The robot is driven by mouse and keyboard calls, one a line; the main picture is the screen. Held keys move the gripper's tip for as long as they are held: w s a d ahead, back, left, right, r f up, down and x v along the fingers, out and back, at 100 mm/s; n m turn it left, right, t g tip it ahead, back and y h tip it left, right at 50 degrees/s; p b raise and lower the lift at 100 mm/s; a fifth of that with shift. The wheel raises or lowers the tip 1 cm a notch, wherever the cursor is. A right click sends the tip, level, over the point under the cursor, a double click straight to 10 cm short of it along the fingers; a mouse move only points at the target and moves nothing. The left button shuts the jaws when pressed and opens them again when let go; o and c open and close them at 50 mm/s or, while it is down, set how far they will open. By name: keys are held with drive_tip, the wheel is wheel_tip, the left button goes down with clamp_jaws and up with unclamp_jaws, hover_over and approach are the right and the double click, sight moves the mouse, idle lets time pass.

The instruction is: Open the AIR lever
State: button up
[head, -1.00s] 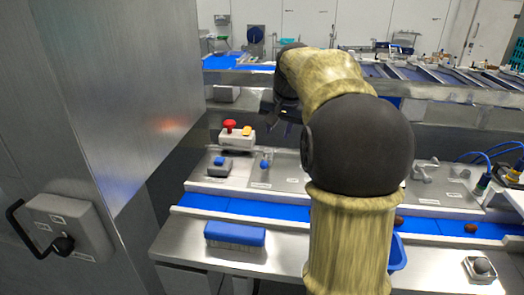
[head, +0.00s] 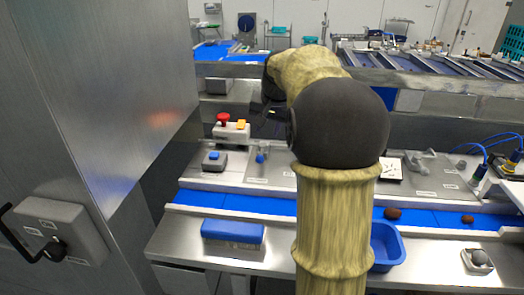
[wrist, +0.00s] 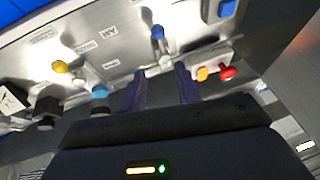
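My gripper (wrist: 160,75) is open and empty in the wrist view, its two purple fingers apart. It is above the control panel (wrist: 185,15), which appears turned around in this view. A blue-knobbed lever (wrist: 157,34) lies beyond the fingertips, apart from them. The AIR label (wrist: 110,33) is on the panel to its left. The same blue knob shows in the head view (head: 261,157). A yellow knob (wrist: 60,67) and a light blue knob (wrist: 100,91) are left of the fingers. In the head view my arm hides much of the panel and the fingers are unclear.
A red button (head: 223,118) and a yellow button (head: 241,124) stand on a white box close to my gripper. A grey box with a blue button (head: 214,156) is in front. A steel cabinet (head: 120,95) fills the left. A blue belt (head: 270,205) runs along the front.

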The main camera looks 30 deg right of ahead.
sight(261, 154)
drive_tip(key=p+x, duration=0.3)
drive_tip(key=x, duration=1)
drive_tip(key=shift+w+f, duration=0.1)
drive_tip(key=shift+f, duration=0.05)
clamp_jaws()
